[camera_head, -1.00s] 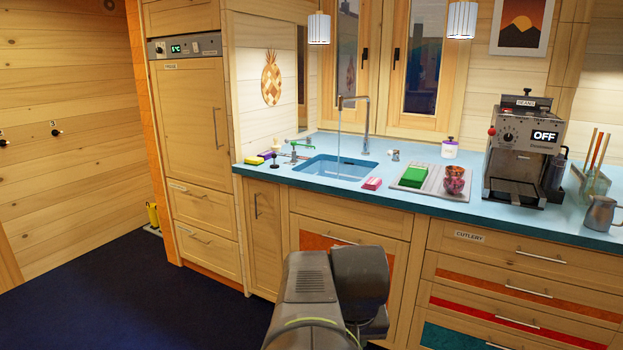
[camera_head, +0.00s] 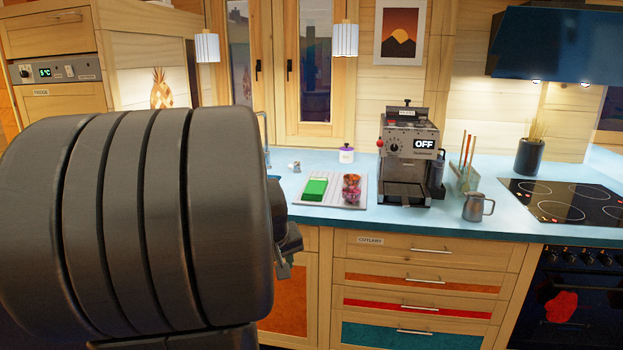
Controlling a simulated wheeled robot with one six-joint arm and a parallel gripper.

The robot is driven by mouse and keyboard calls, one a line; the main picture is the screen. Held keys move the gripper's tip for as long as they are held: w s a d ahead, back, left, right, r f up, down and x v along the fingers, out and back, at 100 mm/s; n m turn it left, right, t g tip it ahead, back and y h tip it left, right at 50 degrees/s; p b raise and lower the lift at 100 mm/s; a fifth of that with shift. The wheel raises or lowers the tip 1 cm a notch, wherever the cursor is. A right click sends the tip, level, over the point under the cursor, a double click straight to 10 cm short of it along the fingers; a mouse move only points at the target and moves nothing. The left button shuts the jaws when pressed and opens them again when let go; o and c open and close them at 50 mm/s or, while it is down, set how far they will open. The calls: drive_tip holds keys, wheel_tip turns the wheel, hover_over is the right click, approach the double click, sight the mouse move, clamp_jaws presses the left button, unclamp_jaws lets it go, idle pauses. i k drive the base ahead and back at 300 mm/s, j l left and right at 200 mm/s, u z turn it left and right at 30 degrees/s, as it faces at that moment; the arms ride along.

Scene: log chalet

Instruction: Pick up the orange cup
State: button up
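I see no cup that I can clearly name as the orange cup. A small translucent vessel or stack (camera_head: 351,188), orange-brown above and pink below, stands at the right end of the drying tray (camera_head: 311,203). It is too small to tell whether the orange cup is part of it. My arm fills the left of the view and hides the sink area. What seems to be my gripper (camera_head: 286,250) shows only as a small dark piece at the arm's right edge, in front of the counter and apart from the vessel. Its fingers cannot be made out.
A coffee machine (camera_head: 408,160) reading OFF, a metal jug (camera_head: 477,207) and a utensil holder (camera_head: 466,180) stand to the right. The hob (camera_head: 565,200) is at far right. Counter front between tray and jug is mostly clear.

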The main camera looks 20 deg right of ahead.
sight(353, 184)
drive_tip(key=i+l+z, duration=0.1)
drive_tip(key=i+l, duration=0.55)
drive_tip(key=i, duration=0.25)
drive_tip(key=i+l+z, duration=0.15)
drive_tip(key=i+l, duration=0.2)
drive_tip(key=i+l+z, duration=0.1)
drive_tip(key=i+l, duration=0.15)
drive_tip(key=i, duration=0.35)
drive_tip(key=i+l, duration=0.2)
drive_tip(key=i, duration=0.25)
drive_tip(key=z, duration=0.05)
